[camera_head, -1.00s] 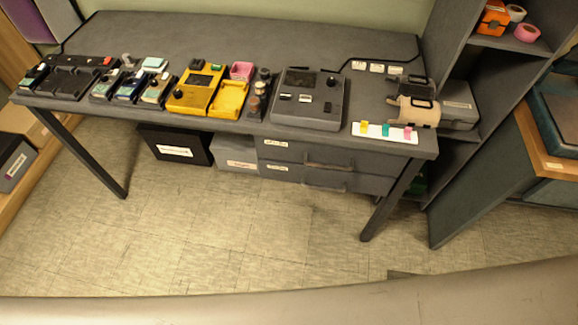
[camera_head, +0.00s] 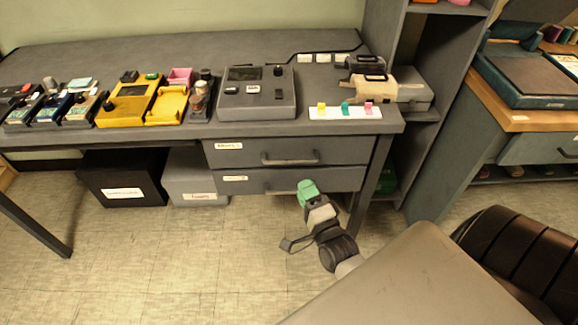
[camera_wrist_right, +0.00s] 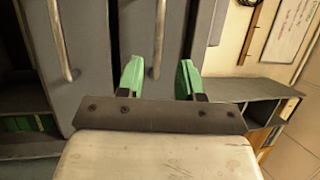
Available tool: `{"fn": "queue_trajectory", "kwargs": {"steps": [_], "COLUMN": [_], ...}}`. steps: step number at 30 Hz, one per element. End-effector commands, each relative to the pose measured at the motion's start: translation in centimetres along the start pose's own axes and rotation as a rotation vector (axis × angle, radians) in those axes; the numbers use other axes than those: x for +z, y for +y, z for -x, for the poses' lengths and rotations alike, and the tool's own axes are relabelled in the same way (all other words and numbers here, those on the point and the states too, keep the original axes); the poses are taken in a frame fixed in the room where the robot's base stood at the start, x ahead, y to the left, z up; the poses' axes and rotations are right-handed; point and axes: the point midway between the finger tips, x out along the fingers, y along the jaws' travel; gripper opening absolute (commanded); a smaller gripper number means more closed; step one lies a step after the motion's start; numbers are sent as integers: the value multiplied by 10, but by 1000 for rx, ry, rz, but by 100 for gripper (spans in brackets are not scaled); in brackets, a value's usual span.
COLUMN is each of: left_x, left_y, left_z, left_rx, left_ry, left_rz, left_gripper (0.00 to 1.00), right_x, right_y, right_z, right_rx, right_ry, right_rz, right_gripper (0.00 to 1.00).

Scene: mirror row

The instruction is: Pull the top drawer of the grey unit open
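The grey unit hangs under the tabletop, with a top drawer (camera_head: 240,159) and a lower drawer (camera_head: 240,187). Both look closed. The top drawer's bar handle (camera_head: 290,159) is clear in the head view. My right gripper (camera_head: 307,187), with green fingers, overlaps the lower drawer's front there. The right wrist view is turned sideways. In it, my open right gripper (camera_wrist_right: 159,78) has one finger each side of the line of a handle (camera_wrist_right: 160,40), apparently the top drawer's. Whether the handle lies within the fingers' depth is unclear. Another handle (camera_wrist_right: 60,40) is farther left. My left gripper is not in view.
A table leg (camera_head: 370,185) stands right of the drawers, near my right arm. A black box (camera_head: 120,175) and a grey box (camera_head: 190,180) sit left of them. A grey shelf (camera_head: 430,160) stands at right. The floor in front is mostly clear.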

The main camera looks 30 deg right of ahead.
Motion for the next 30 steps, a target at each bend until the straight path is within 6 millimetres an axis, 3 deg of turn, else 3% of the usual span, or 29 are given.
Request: {"fn": "queue_trajectory", "kwargs": {"steps": [9,15,28,30], "left_x": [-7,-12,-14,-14], "left_y": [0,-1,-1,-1], "left_z": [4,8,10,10], "left_rx": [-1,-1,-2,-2], "left_ry": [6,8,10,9], "left_rz": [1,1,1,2], "left_gripper": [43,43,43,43], "right_x": [0,0,0,0], "right_y": [0,1,1,1], "right_z": [-60,-88,-99,-99], "right_rx": [1,3,5,5], "right_ry": [0,-1,-1,-1], "right_rz": [3,5,5,5], "right_gripper": [36,36,36,27]}}
